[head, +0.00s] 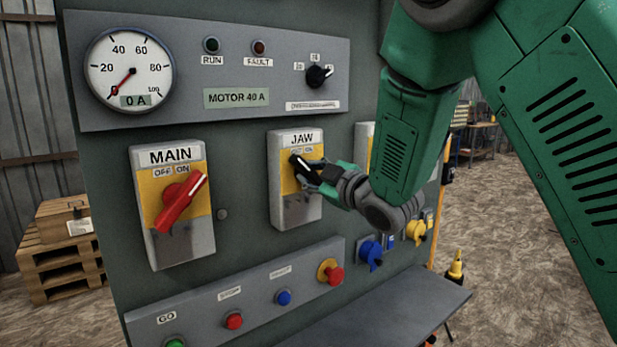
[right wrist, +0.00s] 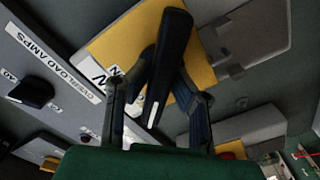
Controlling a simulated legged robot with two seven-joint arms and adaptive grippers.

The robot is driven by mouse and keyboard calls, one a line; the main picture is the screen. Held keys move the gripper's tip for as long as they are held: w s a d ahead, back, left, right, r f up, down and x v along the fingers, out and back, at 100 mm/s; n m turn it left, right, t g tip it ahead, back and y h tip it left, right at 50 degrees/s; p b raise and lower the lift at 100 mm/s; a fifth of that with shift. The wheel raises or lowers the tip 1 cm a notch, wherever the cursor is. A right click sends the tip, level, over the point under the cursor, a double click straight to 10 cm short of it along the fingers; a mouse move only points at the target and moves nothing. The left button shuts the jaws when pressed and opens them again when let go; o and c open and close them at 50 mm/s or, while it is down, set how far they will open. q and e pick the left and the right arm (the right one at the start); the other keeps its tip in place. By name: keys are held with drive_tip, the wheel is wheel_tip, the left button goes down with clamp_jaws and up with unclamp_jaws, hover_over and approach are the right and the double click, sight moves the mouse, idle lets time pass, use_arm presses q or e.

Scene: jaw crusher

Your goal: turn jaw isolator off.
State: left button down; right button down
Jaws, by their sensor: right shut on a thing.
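The JAW isolator (head: 290,211) is a grey box with a yellow plate on the panel's front, right of the MAIN isolator. Its black handle (head: 299,164) with a white line leans to the upper left, toward the OFF side of the label. My right gripper (head: 312,174) is shut on this handle from the right and hides its lower end. In the right wrist view the handle (right wrist: 168,62) lies between the two fingers of my right gripper (right wrist: 160,92). My left gripper is not in view.
The MAIN isolator (head: 200,236) has a red handle (head: 180,202) tilted toward ON. A gauge (head: 129,71) reads about 0 A. A button strip (head: 205,314) and a shelf (head: 375,318) lie below. Blue (head: 371,254) and yellow (head: 416,231) connectors sit below my right arm.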

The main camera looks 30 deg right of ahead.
drive_tip(key=shift+s+f, duration=0.1)
drive_tip(key=shift+f, duration=0.25)
drive_tip(key=c, duration=1.4)
unclamp_jaws()
drive_tip(key=shift+c, duration=0.2)
drive_tip(key=shift+s+r, duration=0.1)
drive_tip(key=shift+r, duration=0.1)
drive_tip(key=s+d, duration=0.1)
drive_tip(key=s, duration=1.1)
drive_tip(key=shift+w, duration=0.1)
drive_tip(key=shift+f, duration=0.1)
